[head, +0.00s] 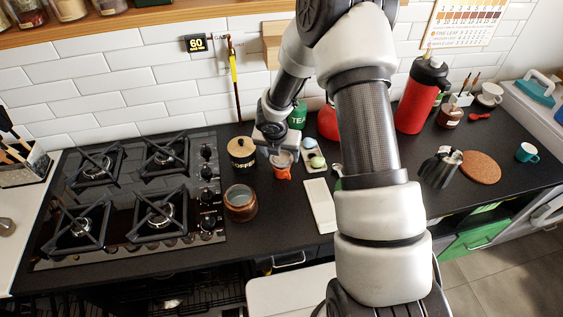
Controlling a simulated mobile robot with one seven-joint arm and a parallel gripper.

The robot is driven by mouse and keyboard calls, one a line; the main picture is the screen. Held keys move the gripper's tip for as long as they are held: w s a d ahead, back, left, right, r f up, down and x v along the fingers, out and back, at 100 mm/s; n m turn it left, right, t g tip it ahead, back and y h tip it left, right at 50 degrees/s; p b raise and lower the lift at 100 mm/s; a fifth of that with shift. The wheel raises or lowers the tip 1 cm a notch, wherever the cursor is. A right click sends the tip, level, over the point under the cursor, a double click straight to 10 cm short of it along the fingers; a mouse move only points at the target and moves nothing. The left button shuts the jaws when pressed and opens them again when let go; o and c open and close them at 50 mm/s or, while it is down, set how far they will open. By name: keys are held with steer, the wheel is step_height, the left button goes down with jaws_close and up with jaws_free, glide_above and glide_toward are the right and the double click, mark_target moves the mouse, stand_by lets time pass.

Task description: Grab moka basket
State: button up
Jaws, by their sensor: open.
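A small grey metallic piece (284,157), which looks like the moka basket, sits at the top of a small orange cup-like holder (282,171) on the dark counter, right of the hob. My gripper (276,150) points down just above and beside it with its jaws open. The fingers partly cover the basket, and I cannot tell whether they touch it. A silver moka pot (438,169) with a dark handle stands on the counter at the right.
A tray with egg-like pieces (314,152) lies to the right. A green tea tin (297,116) stands behind. The gas hob (130,235) fills the left.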

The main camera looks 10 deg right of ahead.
steer(key=c, duration=1.1)
steer(key=shift+c, duration=0.2)
